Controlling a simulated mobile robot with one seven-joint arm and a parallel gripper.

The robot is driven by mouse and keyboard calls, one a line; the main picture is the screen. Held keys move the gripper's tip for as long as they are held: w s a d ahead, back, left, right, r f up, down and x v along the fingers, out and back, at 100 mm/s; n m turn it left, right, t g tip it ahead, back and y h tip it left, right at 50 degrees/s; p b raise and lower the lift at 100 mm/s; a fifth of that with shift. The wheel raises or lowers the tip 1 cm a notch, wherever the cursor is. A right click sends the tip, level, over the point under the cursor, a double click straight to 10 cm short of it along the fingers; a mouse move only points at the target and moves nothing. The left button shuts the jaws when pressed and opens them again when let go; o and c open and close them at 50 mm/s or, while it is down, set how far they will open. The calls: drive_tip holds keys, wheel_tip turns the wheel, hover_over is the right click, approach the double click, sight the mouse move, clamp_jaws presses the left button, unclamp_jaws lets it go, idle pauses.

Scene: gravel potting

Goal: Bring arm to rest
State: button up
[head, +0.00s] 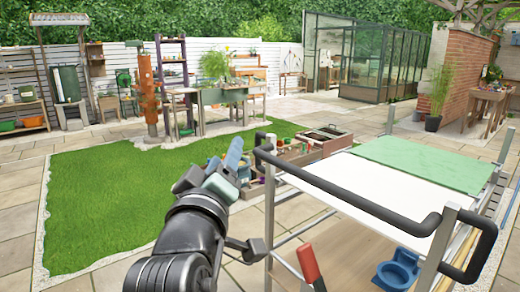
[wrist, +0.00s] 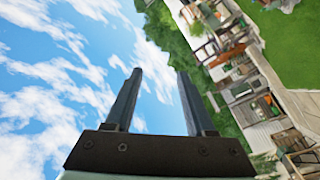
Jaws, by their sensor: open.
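My arm rises from the lower edge of the head view, left of the metal cart. My gripper (head: 237,150) is at its end, raised over the lawn side and pointing up. In the wrist view my gripper (wrist: 157,80) shows two dark fingers held apart with nothing between them. Behind the fingers are sky and trees, tilted sideways. No object is in its grasp.
A metal cart with a white top (head: 355,188), a green mat (head: 430,163) and a black handle rail (head: 350,205) stands close on the right. Wooden planter boxes (head: 312,150) sit behind it. Lawn (head: 100,200) lies open to the left.

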drive_tip(key=s+d+r+m+t+y, duration=0.1)
drive_tip(key=s+d+r+m+t, duration=0.25)
drive_tip(key=s+r, duration=0.65)
drive_tip(key=s+d+r+m+t+y, duration=0.1)
drive_tip(key=s+d+r+m+t, duration=0.3)
drive_tip(key=s+r, duration=0.65)
wheel_tip(320, 180, up, 16)
drive_tip(key=a+p, duration=0.2)
drive_tip(key=p, duration=1.5)
drive_tip(key=shift+w+f, duration=0.2)
drive_tip(key=shift+w, duration=0.2)
drive_tip(key=shift+f+m+t, duration=0.1)
drive_tip(key=shift+m+t, duration=0.15)
